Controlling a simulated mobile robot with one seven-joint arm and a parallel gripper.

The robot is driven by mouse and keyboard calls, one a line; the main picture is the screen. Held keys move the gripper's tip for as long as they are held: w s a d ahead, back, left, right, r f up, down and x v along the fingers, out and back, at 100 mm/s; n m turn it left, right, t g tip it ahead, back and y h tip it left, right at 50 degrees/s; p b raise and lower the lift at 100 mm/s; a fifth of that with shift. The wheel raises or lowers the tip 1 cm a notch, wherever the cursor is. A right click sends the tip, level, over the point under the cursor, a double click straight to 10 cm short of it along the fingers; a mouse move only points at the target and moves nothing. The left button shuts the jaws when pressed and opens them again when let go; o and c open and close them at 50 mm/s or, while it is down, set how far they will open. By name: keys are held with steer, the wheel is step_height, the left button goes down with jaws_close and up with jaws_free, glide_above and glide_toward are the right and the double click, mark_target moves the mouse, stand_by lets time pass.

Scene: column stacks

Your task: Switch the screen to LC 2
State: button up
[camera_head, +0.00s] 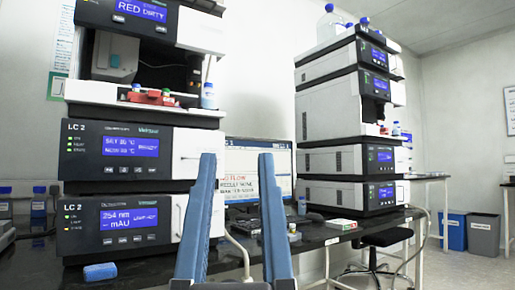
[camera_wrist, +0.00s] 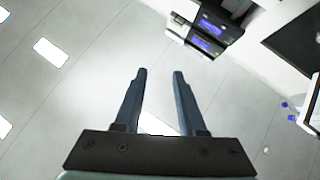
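A computer screen (camera_head: 284,160) stands on the dark bench between two instrument stacks, partly hidden behind my gripper. It is lit, with red lettering on a pale panel that I cannot fully read. The near left stack has modules labelled LC 2, one of them with a blue display (camera_head: 130,145) and a lower one reading 254 nm (camera_head: 128,218). My gripper (camera_head: 237,158) is raised in front of the screen, fingers apart and empty. In the wrist view my gripper (camera_wrist: 160,74) is also open with nothing between its fingers.
The right instrument stack (camera_head: 350,160) stands farther back on the bench. A blue sponge-like block (camera_head: 100,271) lies at the front left. A small bottle (camera_head: 293,233) and a white-green box (camera_head: 341,224) sit right of my gripper. A stool (camera_head: 385,240) and bins (camera_head: 452,231) stand beyond.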

jaws_close()
stand_by(1.4)
